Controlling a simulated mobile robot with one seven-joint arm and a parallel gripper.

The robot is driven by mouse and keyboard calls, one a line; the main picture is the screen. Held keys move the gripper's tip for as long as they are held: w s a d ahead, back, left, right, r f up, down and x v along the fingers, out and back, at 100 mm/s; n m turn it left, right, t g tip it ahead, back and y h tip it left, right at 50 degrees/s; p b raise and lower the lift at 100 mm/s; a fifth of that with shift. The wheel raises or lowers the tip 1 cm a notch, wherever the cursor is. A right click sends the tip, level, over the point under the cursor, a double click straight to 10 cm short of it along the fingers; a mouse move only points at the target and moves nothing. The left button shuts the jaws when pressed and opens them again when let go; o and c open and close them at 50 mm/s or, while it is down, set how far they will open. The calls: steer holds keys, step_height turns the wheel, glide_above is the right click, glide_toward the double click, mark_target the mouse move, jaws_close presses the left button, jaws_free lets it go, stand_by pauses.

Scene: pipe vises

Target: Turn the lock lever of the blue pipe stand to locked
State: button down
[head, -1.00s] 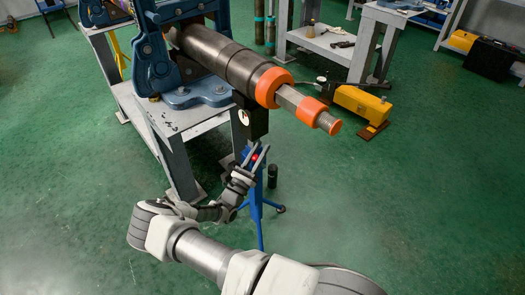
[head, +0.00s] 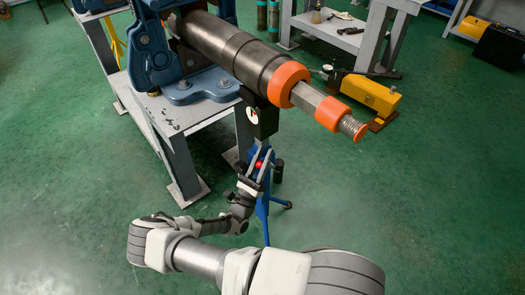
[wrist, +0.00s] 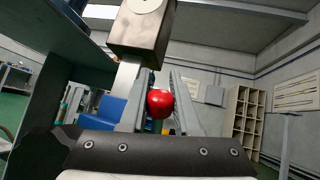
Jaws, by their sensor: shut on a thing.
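The blue pipe stand (head: 262,212) stands on the floor below the pipe, partly hidden behind my arm and gripper. A dark block with a round white, red and green dial (head: 263,117) tops it, just under the pipe. The block also shows at the top of the wrist view (wrist: 143,28). The lock lever's red ball knob (head: 259,165) sits between my fingers. In the wrist view the red knob (wrist: 160,103) is between the two fingers, below the block. My gripper (head: 261,160) is shut on the knob. The lever's shaft is hidden.
A thick dark pipe (head: 235,55) with orange rings (head: 289,83) extends above the stand from a blue vise (head: 155,55) on a grey bench (head: 193,122). A yellow tool (head: 370,93) lies on the floor at right.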

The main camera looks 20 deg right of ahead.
stand_by(0.4)
steer(key=c, duration=0.6)
jaws_free()
steer(key=v, duration=1.2)
steer(key=shift+p, duration=0.35)
